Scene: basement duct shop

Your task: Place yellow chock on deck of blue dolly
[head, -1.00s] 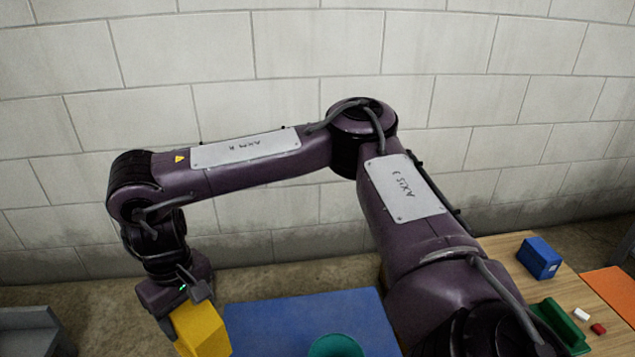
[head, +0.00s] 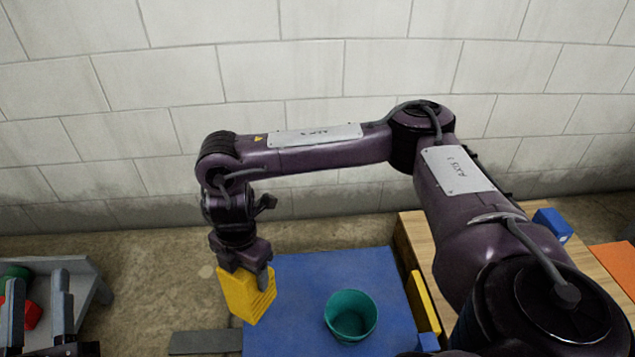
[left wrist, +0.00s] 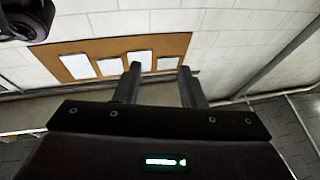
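The yellow chock (head: 240,298) is a ribbed block, tilted, in the grip of my right gripper (head: 246,274), whose purple arm hangs down from the upper middle. In the picture the chock overlaps the left edge of the blue dolly's deck (head: 300,290); its height above the deck is hard to judge. The teal bucket (head: 350,316) stands on the deck to the right of the chock. My left gripper (head: 38,295) is at the bottom left, fingers apart and empty; the left wrist view also shows its spread fingers (left wrist: 159,85) with nothing between.
A grey tray or cart (head: 90,268) with red and green items is at the lower left. A flat grey plate (head: 205,342) lies left of the dolly. A yellow bar (head: 422,302) stands at the deck's right edge. A wooden bench (head: 408,236) with a blue box (head: 552,224) is at right.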

